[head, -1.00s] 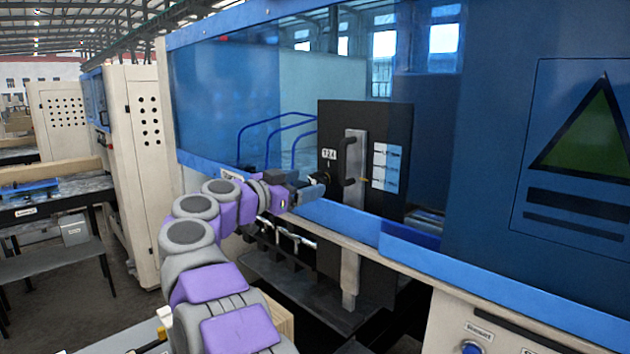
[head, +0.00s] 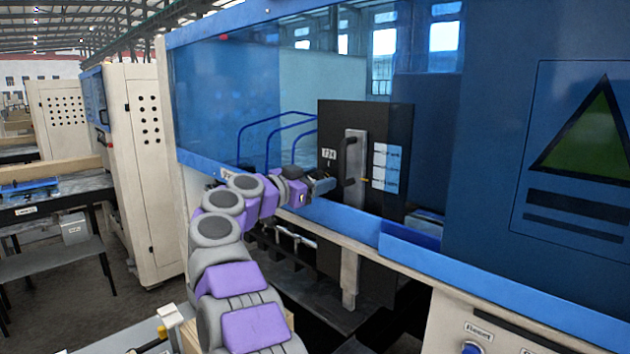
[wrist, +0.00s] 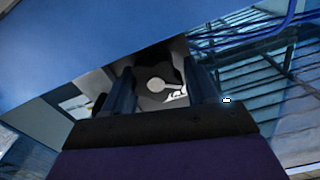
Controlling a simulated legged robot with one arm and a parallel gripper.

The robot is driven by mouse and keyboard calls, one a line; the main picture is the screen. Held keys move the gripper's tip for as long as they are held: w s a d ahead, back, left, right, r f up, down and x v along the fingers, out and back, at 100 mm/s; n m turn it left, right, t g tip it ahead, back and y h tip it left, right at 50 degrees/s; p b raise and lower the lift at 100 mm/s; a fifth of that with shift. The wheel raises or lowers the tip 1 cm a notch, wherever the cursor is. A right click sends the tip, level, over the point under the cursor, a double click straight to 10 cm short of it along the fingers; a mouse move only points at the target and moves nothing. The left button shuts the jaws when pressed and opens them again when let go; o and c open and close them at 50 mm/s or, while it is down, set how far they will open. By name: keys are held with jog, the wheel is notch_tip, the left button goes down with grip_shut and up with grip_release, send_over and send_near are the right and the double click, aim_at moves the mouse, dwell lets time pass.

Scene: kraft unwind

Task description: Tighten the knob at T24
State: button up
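The label T24 (head: 328,153) is on the front of a black upright panel (head: 385,122) inside the blue machine. My gripper (head: 328,185) is in front of this panel, just below the label, and covers the spot under it. In the wrist view, my gripper (wrist: 162,88) has its two dark fingers apart. A dark rounded shape with a pale disc and bar on it, seemingly the knob (wrist: 158,86), shows between or just beyond the fingers. I cannot tell whether they touch it. No knob is clear in the head view.
A dark handle (head: 348,168) on a grey metal strip (head: 355,145) stands right of my gripper. White labels (head: 380,160) are further right. Blue curved tubes (head: 265,125) are behind on the left. A blue machine ledge (head: 345,216) runs under my forearm.

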jog(key=shift+s, duration=0.1)
jog(key=c, duration=0.6)
jog(key=shift+o, duration=0.2)
jog(key=shift+r, duration=0.1)
jog(key=shift+p, duration=0.55)
jog(key=shift+r+m+p, duration=0.15)
jog(key=shift+m+p, duration=0.15)
jog(key=shift+p, duration=0.05)
jog(key=shift+m+p, duration=0.4)
jog(key=shift+p, duration=0.3)
jog(key=shift+d+f+m, duration=0.1)
jog(key=shift+f+m, duration=0.1)
jog(key=shift+m, duration=0.6)
jog(key=shift+f+m, duration=0.15)
jog(key=shift+m, duration=0.65)
